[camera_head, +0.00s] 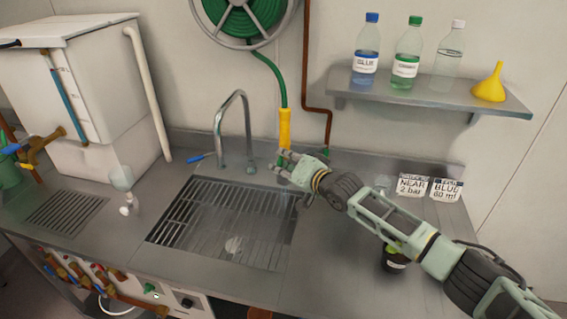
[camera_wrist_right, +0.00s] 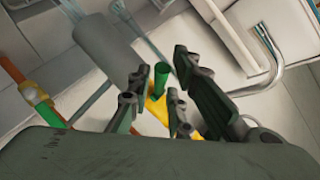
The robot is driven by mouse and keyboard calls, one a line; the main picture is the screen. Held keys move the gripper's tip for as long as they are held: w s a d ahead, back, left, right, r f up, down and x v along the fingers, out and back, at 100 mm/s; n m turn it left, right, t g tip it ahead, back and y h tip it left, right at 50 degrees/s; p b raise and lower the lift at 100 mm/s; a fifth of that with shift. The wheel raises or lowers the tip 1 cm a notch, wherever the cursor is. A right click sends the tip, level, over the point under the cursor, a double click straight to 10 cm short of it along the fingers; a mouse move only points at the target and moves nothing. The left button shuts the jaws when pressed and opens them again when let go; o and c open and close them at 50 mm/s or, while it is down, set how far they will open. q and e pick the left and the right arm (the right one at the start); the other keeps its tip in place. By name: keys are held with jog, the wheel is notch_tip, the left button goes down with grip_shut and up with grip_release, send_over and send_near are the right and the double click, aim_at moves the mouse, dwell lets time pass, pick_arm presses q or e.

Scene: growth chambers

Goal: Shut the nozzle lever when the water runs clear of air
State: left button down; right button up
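The yellow nozzle (camera_head: 284,128) hangs upright on the end of the green hose (camera_head: 280,82), against the wall just right of the sink tap. Its lower end is partly hidden behind my right gripper (camera_head: 283,163). In the right wrist view, my right gripper (camera_wrist_right: 165,85) has its fingers apart. A green round piece (camera_wrist_right: 161,75) and a yellow part show in the gap, and I cannot tell whether the fingers touch them. I cannot make out the lever's position or any water at the nozzle. My left gripper is not in view.
The sink (camera_head: 222,222) with its grating lies below, and the tap (camera_head: 233,130) stands close left. A shelf (camera_head: 425,94) with bottles and a yellow funnel (camera_head: 490,85) is at the right. Labelled cards (camera_head: 413,187) stand on the counter. A white tank (camera_head: 85,95) is at the left.

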jog(key=shift+c, duration=0.6)
grip_shut()
jog(key=shift+r+m+g, duration=0.2)
jog(key=shift+m+g, duration=0.1)
jog(key=shift+s, duration=0.1)
jog(key=shift+o, duration=0.6)
grip_release()
jog(key=v, duration=1.2)
